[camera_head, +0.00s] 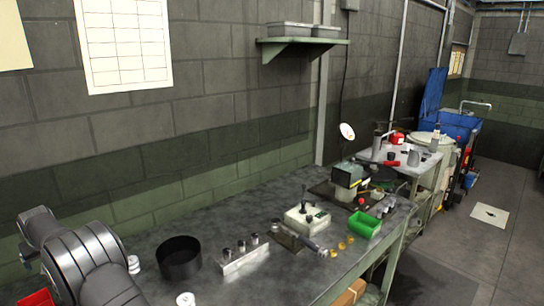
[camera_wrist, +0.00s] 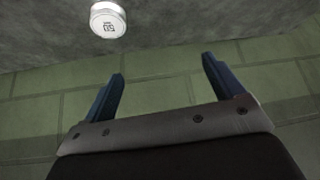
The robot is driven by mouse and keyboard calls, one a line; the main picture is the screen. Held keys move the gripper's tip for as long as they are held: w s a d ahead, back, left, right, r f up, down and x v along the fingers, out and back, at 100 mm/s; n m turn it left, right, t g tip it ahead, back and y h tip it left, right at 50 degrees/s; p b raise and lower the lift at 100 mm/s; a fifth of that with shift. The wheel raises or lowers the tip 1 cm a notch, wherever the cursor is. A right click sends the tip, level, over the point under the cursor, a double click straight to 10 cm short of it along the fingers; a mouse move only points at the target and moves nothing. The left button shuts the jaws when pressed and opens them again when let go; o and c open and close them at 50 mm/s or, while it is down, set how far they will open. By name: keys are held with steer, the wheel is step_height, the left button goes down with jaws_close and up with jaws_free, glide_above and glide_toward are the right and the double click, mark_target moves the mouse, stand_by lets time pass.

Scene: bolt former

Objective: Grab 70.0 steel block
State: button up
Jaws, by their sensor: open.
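In the wrist view, my gripper (camera_wrist: 162,66) shows two dark blue fingers spread wide, with nothing between them. A small round pale block (camera_wrist: 108,19) is at the top edge of that view, beyond and left of the fingers; its top marking seems to read 50. In the head view, a small pale round block (camera_head: 186,299) is at the bottom edge and another pale round piece (camera_head: 133,264) is beside my arm. Their markings are too small to read there. No block marked 70.0 can be made out. My gripper is out of the head view.
A black round bowl (camera_head: 180,258) stands on the grey bench. Right of it are a metal rack (camera_head: 243,261) with several cylinders, a pale control box (camera_head: 307,220), small brass pieces (camera_head: 342,246) and a green bin (camera_head: 363,225). A block wall rises behind the bench.

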steer(key=c, duration=0.6)
steer(key=shift+c, duration=0.2)
steer(key=s+d+r+m+g+h, duration=0.2)
steer(key=s+d+r+h, duration=0.15)
steer(key=d, duration=0.65)
steer(key=s+d+r+m+g+h, duration=0.1)
steer(key=s+d+r+m+h, duration=0.2)
steer(key=d, duration=0.6)
steer(key=shift+n+y, duration=0.5)
steer(key=shift+y, duration=0.05)
steer(key=f, duration=1)
steer(key=shift+w+d, duration=0.1)
steer(key=shift+d, duration=0.1)
steer(key=shift+w+d+f, duration=0.1)
steer(key=shift+d+f, duration=0.05)
steer(key=shift+f, duration=1.3)
steer(key=shift+w+d+f, duration=0.1)
steer(key=shift+f, duration=1.3)
